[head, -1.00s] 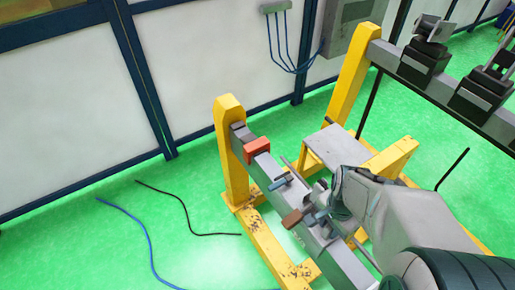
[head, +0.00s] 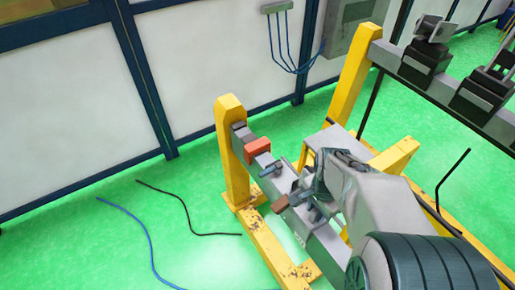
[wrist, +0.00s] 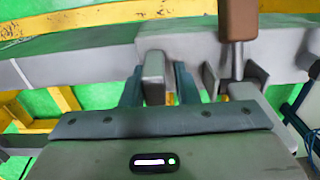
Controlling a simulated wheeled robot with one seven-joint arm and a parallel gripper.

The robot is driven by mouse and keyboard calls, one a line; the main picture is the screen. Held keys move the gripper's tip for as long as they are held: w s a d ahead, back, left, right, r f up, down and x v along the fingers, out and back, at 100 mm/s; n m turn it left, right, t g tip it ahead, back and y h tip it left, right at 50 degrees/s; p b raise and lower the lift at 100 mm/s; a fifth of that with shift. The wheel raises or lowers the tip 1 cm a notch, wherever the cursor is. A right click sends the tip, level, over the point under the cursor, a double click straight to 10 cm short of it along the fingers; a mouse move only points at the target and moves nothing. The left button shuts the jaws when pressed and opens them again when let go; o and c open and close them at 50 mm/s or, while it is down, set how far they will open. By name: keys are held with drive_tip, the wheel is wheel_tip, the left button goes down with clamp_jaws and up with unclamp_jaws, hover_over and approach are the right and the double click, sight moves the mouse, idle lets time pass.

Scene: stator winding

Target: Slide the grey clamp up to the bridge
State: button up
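The grey clamp (head: 293,190) sits on the grey beam, with a brown grip on its near side. The orange block (head: 256,148), which may be the bridge, sits higher on the beam, just beyond a small blue-grey handle (head: 271,169). My gripper (head: 318,205) is at the clamp, coming from the right; my wrist hides its fingertips there. In the wrist view my gripper (wrist: 160,85) has its fingers close on either side of an upright grey block (wrist: 153,76) of the clamp. A slim gap shows by the right finger. The brown grip (wrist: 237,20) stands to the right.
The beam (head: 328,248) is held by a yellow stand (head: 232,150). A second beam with black fixtures (head: 424,62) runs at the upper right. A grey plate (head: 334,140) lies behind my wrist. Cables lie on the green floor at the left, which is otherwise open.

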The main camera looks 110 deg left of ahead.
sight(299, 190)
drive_tip(key=shift+s+a, duration=1.1)
drive_tip(key=shift+s, duration=0.15)
drive_tip(key=shift+s+a, duration=1.05)
drive_tip(key=shift+s, duration=0.2)
drive_tip(key=shift+s+a, duration=0.35)
drive_tip(key=shift+s, duration=0.05)
drive_tip(key=shift+w+d, duration=0.2)
drive_tip(key=shift+o, duration=1.4)
wheel_tip(299, 190, up, 10)
drive_tip(key=p, duration=0.4)
drive_tip(key=shift+r+p, duration=0.1)
drive_tip(key=shift+p, duration=0.25)
